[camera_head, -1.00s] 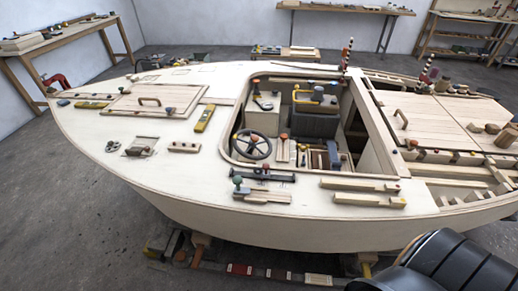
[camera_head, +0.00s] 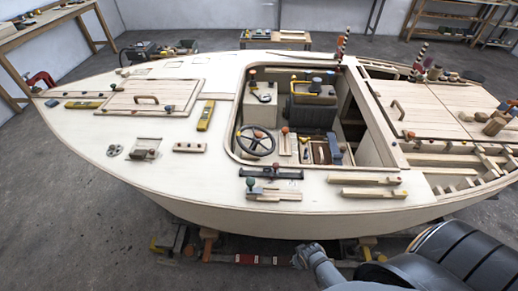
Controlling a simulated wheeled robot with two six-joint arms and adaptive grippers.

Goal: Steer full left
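The dark round steering wheel (camera_head: 255,141) stands tilted at the near left corner of the cockpit opening. Its spokes show, but its turn angle is hard to read. Nothing touches the wheel. A grey end of my arm, seemingly my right gripper (camera_head: 306,256), shows low in the view beside the near hull side, below and well short of the wheel. Its fingers are too small and blurred to tell open from shut. My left gripper is not in view.
The pale plywood hull (camera_head: 200,205) fills the middle. A black lever bar (camera_head: 271,173) and wooden blocks (camera_head: 368,193) lie on the near deck edge. Trestles and parts lie under the hull. Grey floor is free at lower left.

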